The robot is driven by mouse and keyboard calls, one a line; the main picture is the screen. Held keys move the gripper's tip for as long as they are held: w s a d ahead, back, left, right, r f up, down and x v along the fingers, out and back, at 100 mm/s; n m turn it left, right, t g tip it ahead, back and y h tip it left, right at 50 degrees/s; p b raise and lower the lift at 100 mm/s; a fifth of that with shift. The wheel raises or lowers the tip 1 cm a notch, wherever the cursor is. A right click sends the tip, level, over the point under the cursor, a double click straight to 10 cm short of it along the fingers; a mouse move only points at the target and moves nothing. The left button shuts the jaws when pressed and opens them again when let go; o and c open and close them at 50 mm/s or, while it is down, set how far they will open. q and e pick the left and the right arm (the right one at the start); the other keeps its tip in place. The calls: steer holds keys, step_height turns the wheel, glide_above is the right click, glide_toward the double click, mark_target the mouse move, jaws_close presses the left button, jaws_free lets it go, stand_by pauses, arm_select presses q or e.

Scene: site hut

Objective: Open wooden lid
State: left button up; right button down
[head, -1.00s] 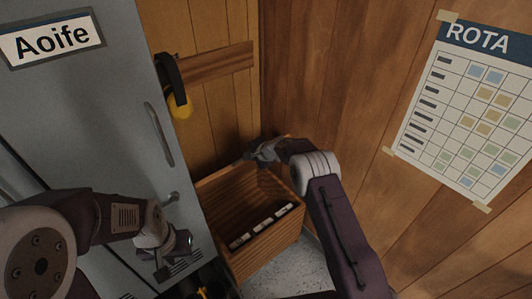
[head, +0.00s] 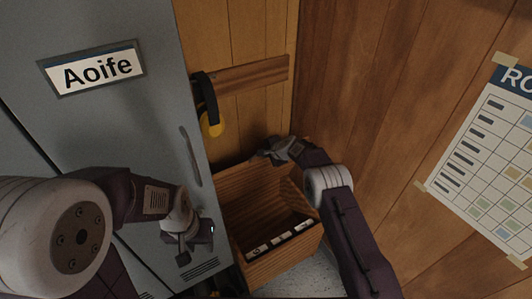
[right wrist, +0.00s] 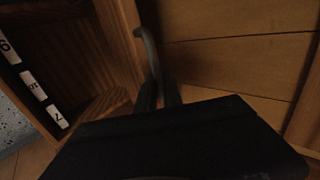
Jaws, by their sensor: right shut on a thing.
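A wooden box (head: 285,268) stands in the corner by the locker, its inside showing, with a row of white labels on a dark strip. Its wooden lid (head: 240,188) is raised at the back, a plank panel tilted up towards the wall. My right gripper (head: 272,152) is at the lid's upper edge. In the right wrist view its dark fingers (right wrist: 160,97) are closed around a grey curved handle (right wrist: 149,48) beside the wood. My left gripper (head: 194,242) is in front of the locker door, fingers apart and empty, away from the lid.
A grey locker (head: 110,130) with an "Aoife" nameplate fills the left side. Ear defenders (head: 211,118) hang from a wooden rail (head: 250,73) above the box. A wood-panelled wall with a rota sheet (head: 485,165) closes the right. Little speckled floor shows.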

steer(key=c, duration=1.5)
jaws_free()
steer(key=shift+s, duration=0.15)
steer(key=b+v, duration=0.4)
steer(key=v, duration=0.5)
steer(key=shift+d+r, duration=0.1)
steer(key=shift+r, duration=0.05)
